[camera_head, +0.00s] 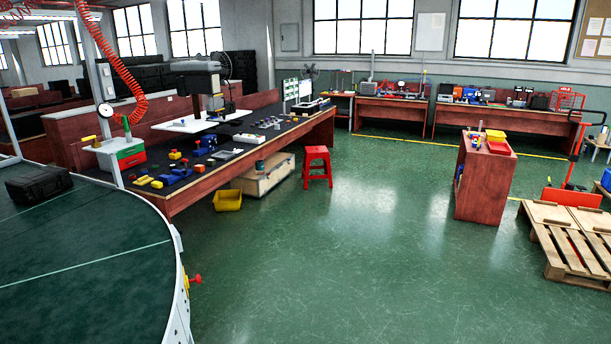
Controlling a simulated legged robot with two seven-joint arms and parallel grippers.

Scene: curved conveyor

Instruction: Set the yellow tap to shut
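A small yellow handle (89,139), which looks like the yellow tap, sits at the left on a pale unit beside the post, below a round white gauge (105,110). It appears to lie nearly level, slightly tilted; it is too small to tell whether it is open or shut. A green handle (127,127) stands near it, to the right, under the coiled red hose (122,70). Neither of my grippers is in view.
The curved conveyor (90,270) fills the lower left, with a black case (38,183) on it and a red knob (195,279) on its side. A long workbench (240,155) with tools stands behind. A yellow bin (227,200) and red stool (317,165) stand nearby. The central floor is clear.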

